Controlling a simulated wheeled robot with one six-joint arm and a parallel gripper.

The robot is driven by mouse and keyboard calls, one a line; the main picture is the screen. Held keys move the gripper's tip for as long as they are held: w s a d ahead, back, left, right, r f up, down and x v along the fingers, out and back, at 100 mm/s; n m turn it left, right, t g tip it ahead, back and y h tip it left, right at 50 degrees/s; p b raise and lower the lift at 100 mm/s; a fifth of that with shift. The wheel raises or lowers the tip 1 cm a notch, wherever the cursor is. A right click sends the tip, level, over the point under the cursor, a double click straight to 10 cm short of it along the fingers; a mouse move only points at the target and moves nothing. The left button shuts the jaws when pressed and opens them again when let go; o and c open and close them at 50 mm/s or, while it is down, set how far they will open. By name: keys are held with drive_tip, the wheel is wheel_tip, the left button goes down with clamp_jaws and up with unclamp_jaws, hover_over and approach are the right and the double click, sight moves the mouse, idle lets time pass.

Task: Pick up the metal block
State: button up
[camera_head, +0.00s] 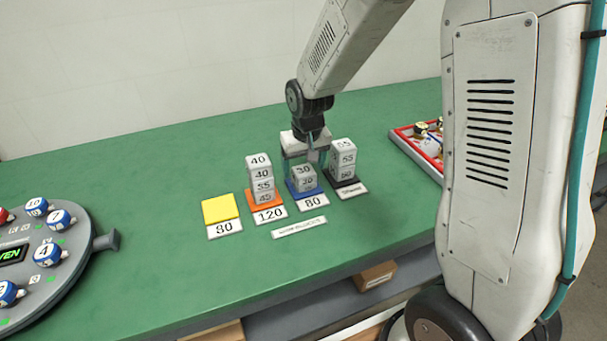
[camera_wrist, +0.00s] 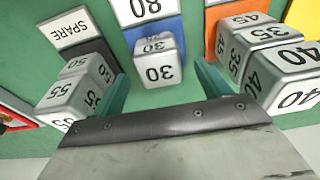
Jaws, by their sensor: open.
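A grey metal block marked 30 (camera_head: 303,178) stands on the blue pad (camera_head: 290,189) with an 80 label in front. In the wrist view the 30 block (camera_wrist: 157,70) is between my two teal fingers. My gripper (camera_head: 306,165) is open, pointing down over this block, with one finger on each side and gaps visible in the wrist view. A stack of grey blocks marked 40, 35 and 45 (camera_head: 261,180) stands on the orange pad. A stack marked 55 and 50 (camera_head: 343,160) stands on the dark spare pad.
The yellow pad (camera_head: 220,207) on the left is empty. A red-edged tray (camera_head: 415,150) lies at the right. Neighbouring stacks stand close on both sides of my gripper.

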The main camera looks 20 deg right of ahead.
drive_tip(key=shift+w+f, duration=0.15)
drive_tip(key=shift+f, duration=0.65)
drive_tip(key=c, duration=1.2)
drive_tip(key=shift+r, duration=0.1)
